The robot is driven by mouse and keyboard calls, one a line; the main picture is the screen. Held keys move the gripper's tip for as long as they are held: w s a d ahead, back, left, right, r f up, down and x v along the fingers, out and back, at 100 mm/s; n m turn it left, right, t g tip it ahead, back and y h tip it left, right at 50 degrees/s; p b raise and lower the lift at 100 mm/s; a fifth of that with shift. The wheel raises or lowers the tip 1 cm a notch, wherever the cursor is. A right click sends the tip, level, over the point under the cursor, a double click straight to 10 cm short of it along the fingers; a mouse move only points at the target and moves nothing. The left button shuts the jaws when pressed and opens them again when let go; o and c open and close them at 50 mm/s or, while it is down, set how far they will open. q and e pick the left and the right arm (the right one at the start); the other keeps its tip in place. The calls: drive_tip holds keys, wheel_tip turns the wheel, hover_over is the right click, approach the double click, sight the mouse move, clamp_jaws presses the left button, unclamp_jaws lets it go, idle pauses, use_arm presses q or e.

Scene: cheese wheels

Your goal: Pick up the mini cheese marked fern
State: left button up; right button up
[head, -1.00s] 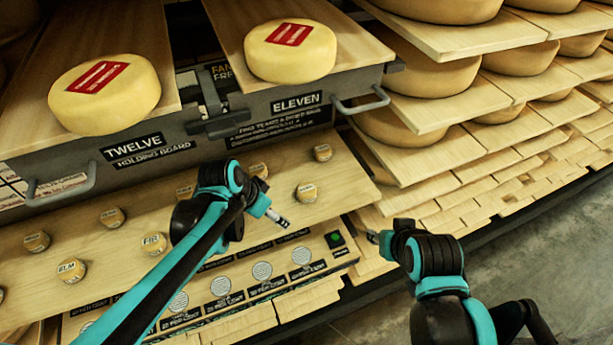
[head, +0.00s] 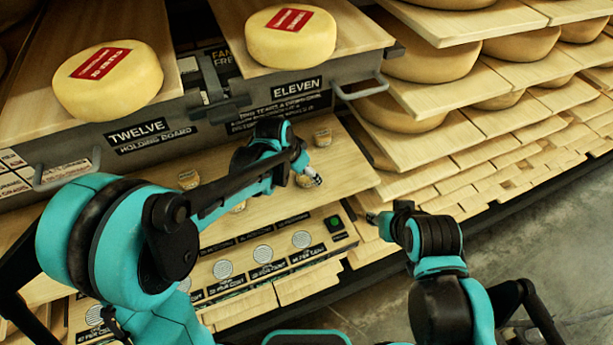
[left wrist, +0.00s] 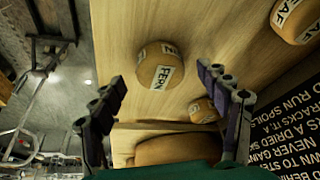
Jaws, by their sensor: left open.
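The mini cheese marked fern (left wrist: 160,66) is a small yellow-brown round with a white label, upright-facing in the left wrist view on the wooden board. My left gripper (left wrist: 163,86) is open, with its two dark fingers apart on either side of the line to this cheese and not touching it. In the head view, my left gripper (head: 314,179) is over the right part of the board, and it partly hides the fern cheese (head: 303,185). My right gripper (head: 374,218) is off the board's right edge; its fingers are too small to read.
Another mini cheese (left wrist: 202,110) lies close to the right finger, and one marked leaf (left wrist: 296,20) is at the upper right. The drawer front marked eleven (head: 297,88) rises behind the board. Shelves of large wheels (head: 440,95) stand at the right.

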use_arm(q)
drive_tip(key=shift+x, duration=1.25)
drive_tip(key=shift+r, duration=0.1)
drive_tip(key=c, duration=1.3)
drive_tip(key=shift+r, duration=0.1)
